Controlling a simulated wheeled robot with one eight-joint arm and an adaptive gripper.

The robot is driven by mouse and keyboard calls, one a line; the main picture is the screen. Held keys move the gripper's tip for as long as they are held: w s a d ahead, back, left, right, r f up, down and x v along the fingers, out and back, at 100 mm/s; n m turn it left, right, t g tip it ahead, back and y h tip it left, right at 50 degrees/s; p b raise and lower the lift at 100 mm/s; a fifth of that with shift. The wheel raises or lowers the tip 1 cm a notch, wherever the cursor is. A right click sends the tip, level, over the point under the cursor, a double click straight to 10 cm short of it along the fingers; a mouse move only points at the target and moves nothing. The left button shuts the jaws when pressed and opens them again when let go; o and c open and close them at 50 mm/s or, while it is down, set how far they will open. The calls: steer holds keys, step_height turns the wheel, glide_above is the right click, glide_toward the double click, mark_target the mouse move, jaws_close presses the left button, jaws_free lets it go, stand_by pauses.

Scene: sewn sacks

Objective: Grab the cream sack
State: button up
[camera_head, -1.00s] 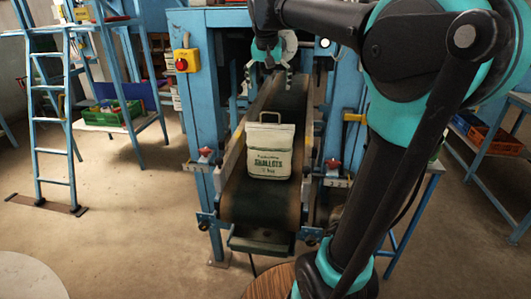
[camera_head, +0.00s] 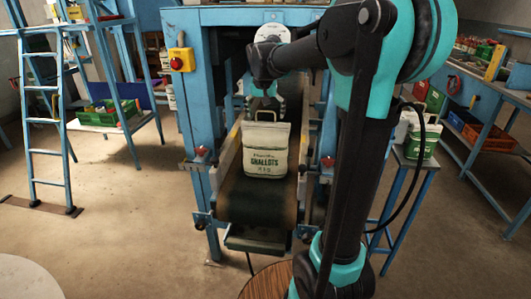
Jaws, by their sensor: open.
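The cream sack (camera_head: 266,150) stands upright on the dark conveyor belt (camera_head: 257,200). The gap in depth between fingers and handle is hard to tell. My arm comes in from the right and hangs over the belt.
Blue machine posts (camera_head: 198,120) flank the belt on both sides. A white and green sack (camera_head: 421,138) stands on a small blue stand (camera_head: 418,163) at right. A blue ladder (camera_head: 46,120) stands at left. The belt's front part is clear.

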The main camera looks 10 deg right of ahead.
steer(key=shift+w+f, duration=0.15)
steer(key=shift+f, duration=0.3)
steer(key=c, duration=1.9)
steer(key=shift+c, duration=0.4)
steer(key=shift+r, duration=0.15)
